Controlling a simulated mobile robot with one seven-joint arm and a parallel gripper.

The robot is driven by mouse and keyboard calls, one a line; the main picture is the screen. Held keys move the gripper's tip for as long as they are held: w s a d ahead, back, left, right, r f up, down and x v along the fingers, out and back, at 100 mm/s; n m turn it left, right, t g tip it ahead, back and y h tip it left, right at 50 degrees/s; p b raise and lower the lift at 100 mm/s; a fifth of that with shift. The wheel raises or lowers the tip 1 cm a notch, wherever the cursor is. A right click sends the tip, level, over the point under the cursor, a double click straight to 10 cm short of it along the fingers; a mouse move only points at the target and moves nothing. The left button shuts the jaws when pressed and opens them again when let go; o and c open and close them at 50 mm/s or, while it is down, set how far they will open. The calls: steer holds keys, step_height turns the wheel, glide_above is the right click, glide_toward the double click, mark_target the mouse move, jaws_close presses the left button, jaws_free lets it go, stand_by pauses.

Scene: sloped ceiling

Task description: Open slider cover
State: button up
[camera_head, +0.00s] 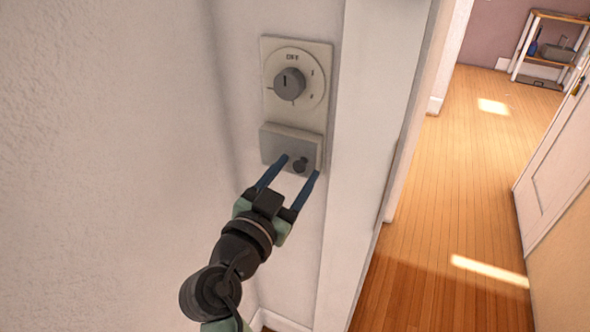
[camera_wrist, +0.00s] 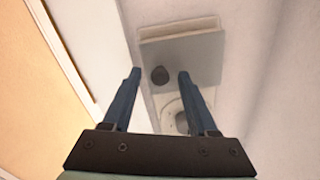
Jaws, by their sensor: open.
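The slider cover (camera_head: 275,145) is a grey rectangular plate with a small dark knob (camera_head: 301,164), at the lower part of a wall panel (camera_head: 297,46). In the wrist view the cover (camera_wrist: 195,55) and its knob (camera_wrist: 159,75) show ahead of the fingers. My gripper (camera_head: 301,169) is open, with blue fingers pointing at the cover. In both views the knob appears between the two fingertips, with gaps on both sides. I cannot tell how far the tips reach past it.
A round dial (camera_head: 288,82) marked OFF sits above the cover on the same panel. A white door frame (camera_head: 365,130) stands just right of the panel. Beyond it is a wooden floor (camera_head: 450,190) with a shelf (camera_head: 548,45) at the back and a white door (camera_head: 550,160).

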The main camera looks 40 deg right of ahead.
steer(key=shift+w+d, duration=0.1)
steer(key=shift+d, duration=0.15)
jaws_close()
stand_by(1.4)
